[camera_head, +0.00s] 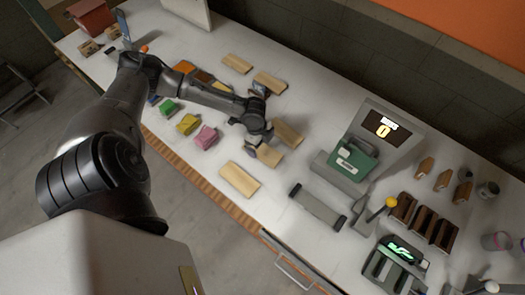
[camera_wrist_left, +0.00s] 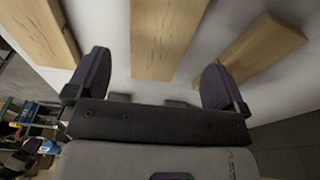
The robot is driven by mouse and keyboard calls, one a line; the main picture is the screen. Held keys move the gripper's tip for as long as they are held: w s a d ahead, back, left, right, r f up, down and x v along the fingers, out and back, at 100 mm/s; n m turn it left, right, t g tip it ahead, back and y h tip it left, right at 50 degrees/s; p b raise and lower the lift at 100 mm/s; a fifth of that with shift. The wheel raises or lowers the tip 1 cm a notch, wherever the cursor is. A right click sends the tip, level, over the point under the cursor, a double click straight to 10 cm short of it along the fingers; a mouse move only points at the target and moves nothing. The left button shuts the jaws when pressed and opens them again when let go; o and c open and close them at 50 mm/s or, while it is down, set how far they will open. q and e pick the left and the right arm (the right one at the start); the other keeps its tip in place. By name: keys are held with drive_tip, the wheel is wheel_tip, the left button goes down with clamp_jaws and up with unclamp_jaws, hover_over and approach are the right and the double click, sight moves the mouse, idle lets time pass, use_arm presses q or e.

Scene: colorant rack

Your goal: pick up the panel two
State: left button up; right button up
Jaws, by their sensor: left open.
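Several pale wooden panels lie flat and apart on the white table; I see no numbers on them, so I cannot tell which is panel two. My left gripper (camera_head: 260,141) is open and low at the near end of the middle panel (camera_head: 270,156). In the left wrist view, the middle panel (camera_wrist_left: 165,38) lies ahead, in line with the gap between the fingers (camera_wrist_left: 157,82). A second panel (camera_wrist_left: 38,30) lies to the left and a third (camera_wrist_left: 262,45) lies slanted to the right. Whether the fingers touch the middle panel is unclear. My right gripper is out of view.
Other panels lie at the front (camera_head: 240,180), right (camera_head: 287,134) and back (camera_head: 237,64). Pink (camera_head: 206,137), yellow (camera_head: 188,124) and green (camera_head: 168,107) blocks lie left of the gripper. A grey scale-like device (camera_head: 375,140) with a green item stands to the right.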

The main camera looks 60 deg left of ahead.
sight(262, 151)
use_arm(q)
drive_tip(key=shift+d+f, duration=0.2)
drive_tip(key=shift+f, duration=0.85)
drive_tip(key=shift+d+f, duration=0.15)
drive_tip(key=shift+f, duration=0.9)
drive_tip(key=shift+c, duration=0.2)
drive_tip(key=c, duration=1)
